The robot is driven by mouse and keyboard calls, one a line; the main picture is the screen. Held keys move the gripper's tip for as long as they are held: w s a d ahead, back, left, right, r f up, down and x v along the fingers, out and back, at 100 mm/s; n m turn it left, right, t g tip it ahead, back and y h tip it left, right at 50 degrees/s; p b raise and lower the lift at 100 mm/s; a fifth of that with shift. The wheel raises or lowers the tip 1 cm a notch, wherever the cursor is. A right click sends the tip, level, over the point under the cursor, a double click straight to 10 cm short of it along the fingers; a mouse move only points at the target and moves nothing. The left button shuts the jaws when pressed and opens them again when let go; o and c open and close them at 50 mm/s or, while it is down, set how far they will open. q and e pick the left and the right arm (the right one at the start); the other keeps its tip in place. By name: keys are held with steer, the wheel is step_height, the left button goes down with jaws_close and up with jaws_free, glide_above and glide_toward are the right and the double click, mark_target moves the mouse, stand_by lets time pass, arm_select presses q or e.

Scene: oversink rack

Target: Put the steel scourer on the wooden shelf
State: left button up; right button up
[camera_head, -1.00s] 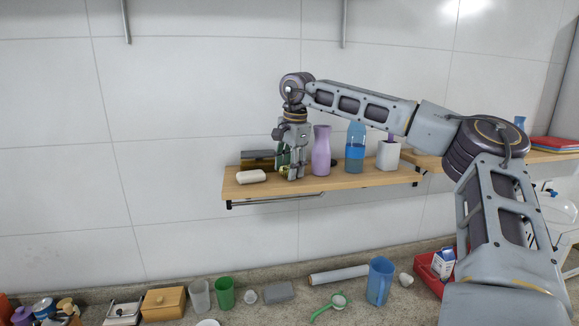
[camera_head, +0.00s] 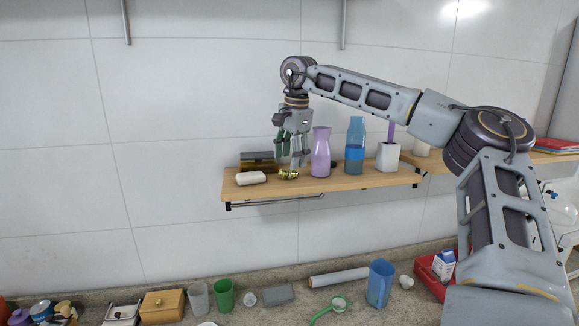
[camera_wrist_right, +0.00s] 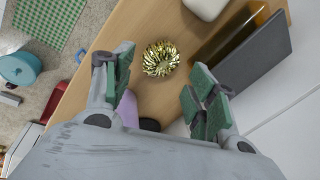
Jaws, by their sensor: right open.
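The scourer (camera_head: 288,174) is a shiny gold-coloured coil lying on the wooden shelf (camera_head: 330,183), between the white soap bar and the purple bottle. It also shows in the right wrist view (camera_wrist_right: 161,58), resting on the wood. My right gripper (camera_head: 293,162) hangs fingers down just above the scourer. In the right wrist view its green-padded fingers (camera_wrist_right: 155,90) are spread wide, with nothing between them, and the scourer lies apart from both. My left gripper is not in view.
Below, the counter (camera_head: 250,310) carries cups, a blue jug (camera_head: 380,284) and a red tray (camera_head: 432,275).

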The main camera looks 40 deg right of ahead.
steer(key=v, duration=0.8)
stand_by(0.6)
